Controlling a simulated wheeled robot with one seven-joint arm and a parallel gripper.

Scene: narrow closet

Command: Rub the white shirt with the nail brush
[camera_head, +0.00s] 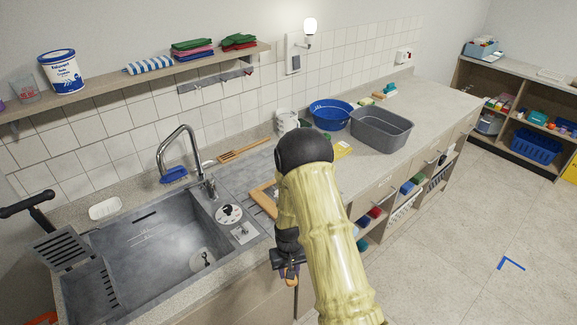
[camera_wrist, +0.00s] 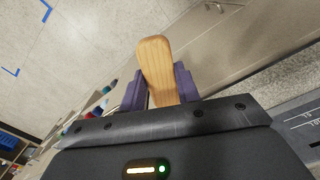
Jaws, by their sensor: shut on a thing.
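My gripper (camera_wrist: 160,88) is shut on a pale wooden piece with a rounded end (camera_wrist: 156,62), which looks like the nail brush; no bristles show. In the head view my gripper (camera_head: 290,272) hangs in front of the counter's front edge, below the worktop, with a small part of the wooden piece visible under it. I cannot make out a white shirt in either view. My arm hides part of the counter.
A grey sink (camera_head: 160,250) with a tap (camera_head: 180,142) is at left. A blue item (camera_head: 174,175) lies behind it. A wooden board (camera_head: 264,198), blue basin (camera_head: 330,114) and grey tub (camera_head: 381,131) stand on the counter.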

